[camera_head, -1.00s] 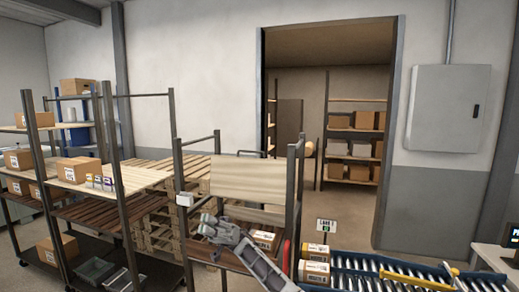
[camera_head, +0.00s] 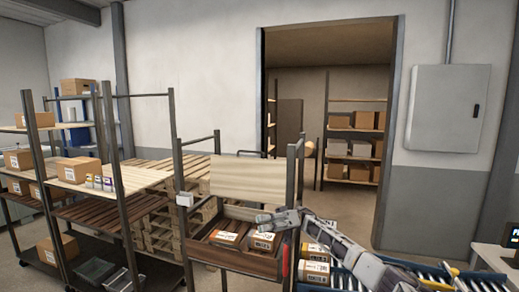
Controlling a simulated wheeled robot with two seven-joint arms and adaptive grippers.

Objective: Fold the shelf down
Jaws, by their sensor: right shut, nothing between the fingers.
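The shelf (camera_head: 248,180) is a pale wood panel standing raised between the posts of a dark metal cart frame. Its broad face is turned toward me. My right gripper (camera_head: 263,222) is shut and empty, just in front of and below the panel's lower right part, above the boxes on the lower deck. I cannot tell whether it touches anything. My right arm comes in from the lower right. My left gripper is not in view.
Cartons (camera_head: 225,238) lie on the cart's dark wood lower deck (camera_head: 240,261). A small white block (camera_head: 184,199) is on the left post. A roller conveyor with cartons (camera_head: 314,272) stands to the right. A loaded rack (camera_head: 110,178) stands at left.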

